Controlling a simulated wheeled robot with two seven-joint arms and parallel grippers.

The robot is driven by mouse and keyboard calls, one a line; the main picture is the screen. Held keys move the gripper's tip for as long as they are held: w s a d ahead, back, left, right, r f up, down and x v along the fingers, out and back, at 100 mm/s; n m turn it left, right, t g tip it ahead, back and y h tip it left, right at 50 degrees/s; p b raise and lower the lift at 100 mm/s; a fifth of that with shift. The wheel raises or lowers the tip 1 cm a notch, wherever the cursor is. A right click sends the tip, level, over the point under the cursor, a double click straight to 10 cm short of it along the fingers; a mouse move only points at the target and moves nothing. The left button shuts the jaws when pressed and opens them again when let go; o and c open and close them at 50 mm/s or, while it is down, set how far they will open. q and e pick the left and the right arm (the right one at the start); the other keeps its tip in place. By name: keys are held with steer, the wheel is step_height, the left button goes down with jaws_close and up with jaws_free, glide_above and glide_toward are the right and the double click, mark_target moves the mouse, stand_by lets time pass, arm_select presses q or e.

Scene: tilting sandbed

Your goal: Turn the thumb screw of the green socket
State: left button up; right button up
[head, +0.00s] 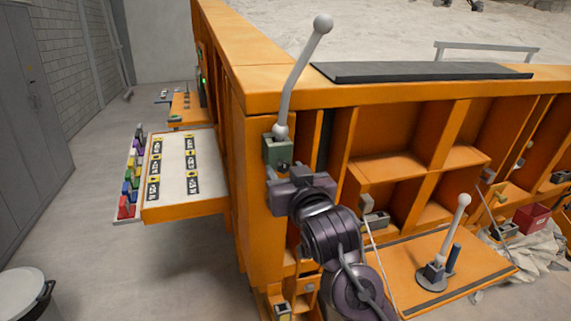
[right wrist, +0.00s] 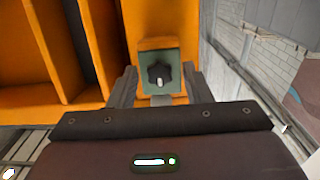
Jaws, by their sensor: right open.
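The green socket (head: 277,150) sits on the orange corner post of the sandbed, with a grey ball-topped lever (head: 297,80) standing in it, leaning right. My right gripper (head: 283,170) is just below and in front of the socket in the head view and hides part of its lower side. In the right wrist view the green socket (right wrist: 146,59) faces me, with a dark lobed thumb screw (right wrist: 158,74) bearing a pale mark. My right gripper (right wrist: 161,85) is open, one finger on each side of the socket; I cannot tell whether they touch it. My left gripper is not in view.
A white-topped orange shelf (head: 176,168) with labelled pads juts out left of the post. A second ball-topped lever (head: 448,240) stands on a lower orange panel at right. Open orange compartments (head: 385,135) lie right of the post. Floor at left is mostly clear.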

steer(key=shift+w, duration=0.35)
steer(key=shift+a, duration=0.1)
steer(key=c, duration=0.9)
